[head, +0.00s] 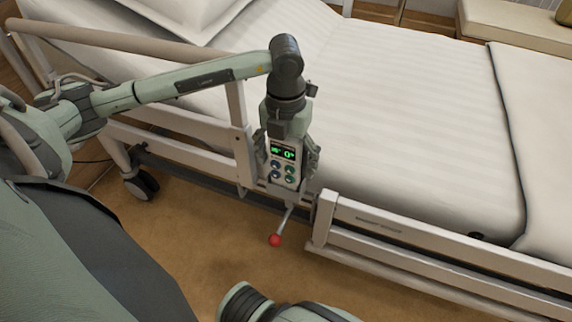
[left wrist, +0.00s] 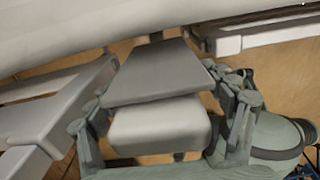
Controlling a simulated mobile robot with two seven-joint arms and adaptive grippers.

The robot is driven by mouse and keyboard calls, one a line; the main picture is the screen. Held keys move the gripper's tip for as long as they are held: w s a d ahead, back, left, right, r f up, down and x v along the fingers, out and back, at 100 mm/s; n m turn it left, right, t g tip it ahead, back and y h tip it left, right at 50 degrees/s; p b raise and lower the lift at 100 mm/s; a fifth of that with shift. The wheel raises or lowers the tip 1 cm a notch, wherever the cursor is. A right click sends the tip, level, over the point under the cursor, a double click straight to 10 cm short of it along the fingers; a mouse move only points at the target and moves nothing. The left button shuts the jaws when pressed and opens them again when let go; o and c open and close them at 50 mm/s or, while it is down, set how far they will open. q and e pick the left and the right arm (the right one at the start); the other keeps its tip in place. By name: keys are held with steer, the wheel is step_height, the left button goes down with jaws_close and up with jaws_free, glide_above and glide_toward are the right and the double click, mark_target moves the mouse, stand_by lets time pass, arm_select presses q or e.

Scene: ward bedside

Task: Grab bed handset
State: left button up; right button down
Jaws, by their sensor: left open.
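The bed handset (head: 284,164) is a grey unit with a green lit display and several round buttons. It hangs upright at the bed's near side, in the gap between the rails. My left gripper (head: 287,150) points down over it and is open, with one finger on each side of the handset. In the left wrist view the handset (left wrist: 158,75) shows as a grey and pale block between the spread fingers of my left gripper (left wrist: 165,118). I cannot tell whether either finger touches it. My right gripper is not in view.
The bed's raised side rail (head: 110,38) runs left of the handset, and a lower rail (head: 420,245) runs to the right. A lever with a red knob (head: 275,240) juts out below the handset. The brown floor (head: 225,265) in front is clear.

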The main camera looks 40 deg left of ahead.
arm_select(q)
steer(key=c, duration=1.3)
